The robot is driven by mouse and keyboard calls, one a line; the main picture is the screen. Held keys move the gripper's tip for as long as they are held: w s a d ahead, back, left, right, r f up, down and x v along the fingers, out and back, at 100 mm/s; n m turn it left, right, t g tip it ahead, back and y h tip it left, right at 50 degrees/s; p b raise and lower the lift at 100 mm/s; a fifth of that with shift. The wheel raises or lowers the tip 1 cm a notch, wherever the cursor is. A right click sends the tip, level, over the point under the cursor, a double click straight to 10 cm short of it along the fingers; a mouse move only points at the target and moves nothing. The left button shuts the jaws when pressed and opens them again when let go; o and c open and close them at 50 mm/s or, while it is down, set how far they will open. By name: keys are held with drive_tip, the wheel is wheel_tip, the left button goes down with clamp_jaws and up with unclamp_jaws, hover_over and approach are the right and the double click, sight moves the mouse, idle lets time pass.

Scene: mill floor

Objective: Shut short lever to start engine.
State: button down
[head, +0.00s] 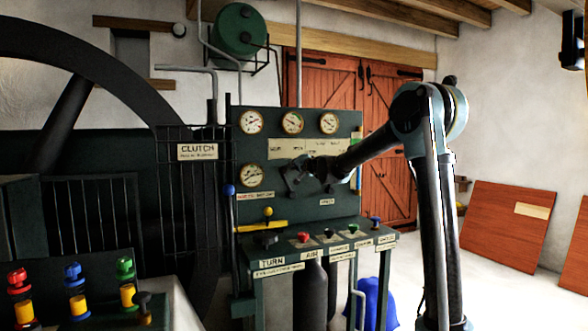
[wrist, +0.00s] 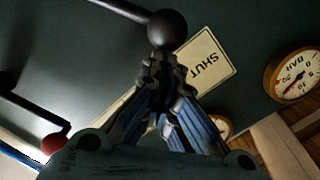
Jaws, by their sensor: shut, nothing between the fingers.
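A dark lever with a black ball knob (wrist: 168,29) crosses the top of the wrist view, beside a tilted SHUT label (wrist: 205,60) on the green panel. My gripper (wrist: 166,68) is shut and empty, its fingertips at the near side of the knob. I cannot tell whether they touch it. In the head view my gripper (head: 302,166) is up against the engine's green panel (head: 345,125), below the upper gauges. The lever is mostly hidden there by the gripper, so its exact position is unclear.
A red-knobbed rod (wrist: 53,145) shows at left in the wrist view. A blue-knobbed lever (head: 229,190) stands at the panel's left edge. Small coloured knobs line the shelf (head: 290,250) below. A large dark flywheel (head: 165,105) is at left. Open floor lies right of my arm.

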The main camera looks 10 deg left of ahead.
drive_tip(key=w+d+r, duration=0.1)
drive_tip(key=d+r, duration=0.1)
drive_tip(key=d, duration=0.1)
drive_tip(key=s+d+f+n+g, duration=0.1)
drive_tip(key=s+d+f, duration=0.1)
drive_tip(key=s+d, duration=0.45)
drive_tip(key=s+d+f+n+g, duration=0.15)
drive_tip(key=s+d, duration=0.25)
drive_tip(key=s, duration=0.5)
drive_tip(key=s+d+f+g+h, duration=0.3)
drive_tip(key=s+d+f, duration=0.7)
drive_tip(key=s, duration=0.4)
drive_tip(key=s+d+f+g+h, duration=0.3)
drive_tip(key=s+d+f+h, duration=0.1)
drive_tip(key=s+d+f, duration=0.6)
drive_tip(key=s+d+f+n+g+h, duration=0.1)
drive_tip(key=s+d+f+g+h, duration=0.2)
drive_tip(key=s+d+f, duration=0.7)
drive_tip(key=s+f, duration=0.5)
drive_tip(key=s, duration=0.2)
drive_tip(key=shift+s+h, duration=0.4)
drive_tip(key=shift+d+f, duration=0.1)
